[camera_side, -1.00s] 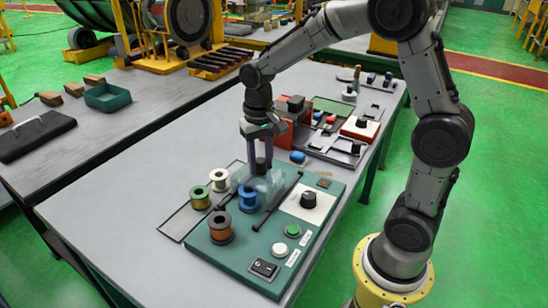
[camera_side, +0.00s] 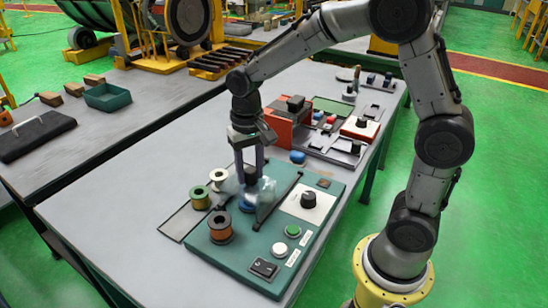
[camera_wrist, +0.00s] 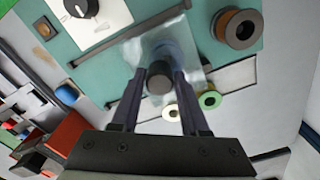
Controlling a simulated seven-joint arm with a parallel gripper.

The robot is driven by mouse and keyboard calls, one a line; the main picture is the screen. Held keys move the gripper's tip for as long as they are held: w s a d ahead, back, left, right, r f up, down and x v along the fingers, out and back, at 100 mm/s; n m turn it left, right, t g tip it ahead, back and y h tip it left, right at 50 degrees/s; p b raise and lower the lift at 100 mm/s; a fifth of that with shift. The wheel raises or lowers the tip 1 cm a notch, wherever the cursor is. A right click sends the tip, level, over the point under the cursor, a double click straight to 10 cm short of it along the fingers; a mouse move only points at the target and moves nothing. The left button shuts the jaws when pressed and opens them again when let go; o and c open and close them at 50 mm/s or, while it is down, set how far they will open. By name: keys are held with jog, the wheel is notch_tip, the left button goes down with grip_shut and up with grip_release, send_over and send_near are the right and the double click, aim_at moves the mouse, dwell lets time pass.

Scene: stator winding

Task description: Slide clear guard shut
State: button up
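The clear guard (camera_side: 262,190) is a see-through cover on the teal board. It also shows in the wrist view (camera_wrist: 190,42) as a pale sheet with a dark knob (camera_wrist: 158,80). The blue spool (camera_side: 247,205) stands under or behind it and is partly hidden. My gripper (camera_side: 247,180) points down at the guard. In the wrist view my gripper's fingers (camera_wrist: 159,74) stand on both sides of the knob and appear closed on it. A dark rail (camera_side: 280,199) runs beside the guard.
A copper spool (camera_side: 220,228), a green spool (camera_side: 200,198) and a cream spool (camera_side: 218,179) stand near the guard. A white panel with a black dial (camera_side: 308,199) and buttons (camera_side: 280,249) are on the teal board (camera_side: 235,258). A red box (camera_side: 282,128) stands behind.

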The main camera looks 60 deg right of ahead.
jog(key=shift+o, duration=1.3)
jog(key=shift+r, duration=2.95)
jog(key=shift+r, duration=0.15)
jog(key=s+r+n+t, duration=0.1)
jog(key=s+r+t, duration=0.3)
jog(key=s+r, duration=0.5)
jog(key=s+f+n+t, duration=0.1)
jog(key=s+f+n, duration=0.4)
jog(key=s, duration=0.5)
jog(key=shift+s+d+f+t, duration=0.2)
jog(key=shift+d+t, duration=0.1)
jog(key=shift+d, duration=0.1)
